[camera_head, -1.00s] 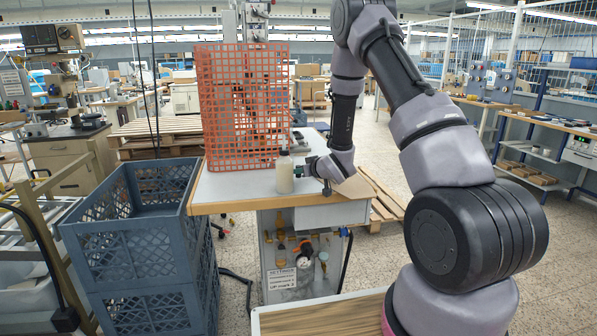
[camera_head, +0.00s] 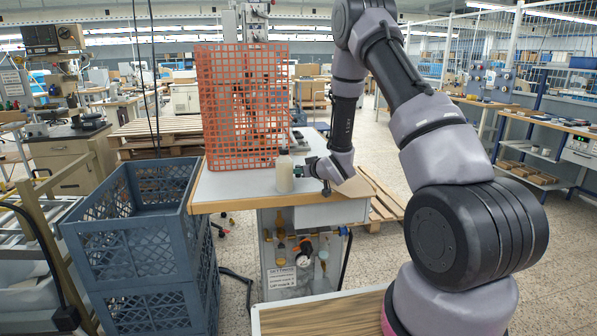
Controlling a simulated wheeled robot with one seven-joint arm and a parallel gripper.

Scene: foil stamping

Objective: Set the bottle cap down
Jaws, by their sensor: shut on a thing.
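A pale, milky bottle (camera_head: 284,176) with a dark top (camera_head: 284,151) stands upright near the front edge of the work table (camera_head: 232,187). My gripper (camera_head: 299,171) is low over the table, just right of the bottle and level with its upper body. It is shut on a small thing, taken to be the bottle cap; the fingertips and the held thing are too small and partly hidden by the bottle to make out. I cannot tell whether the held thing touches the table or the bottle.
Stacked blue-grey crates (camera_head: 140,255) stand at the table's left. A bare strip of tabletop lies left of the bottle. Wooden pallets (camera_head: 160,130) lie behind.

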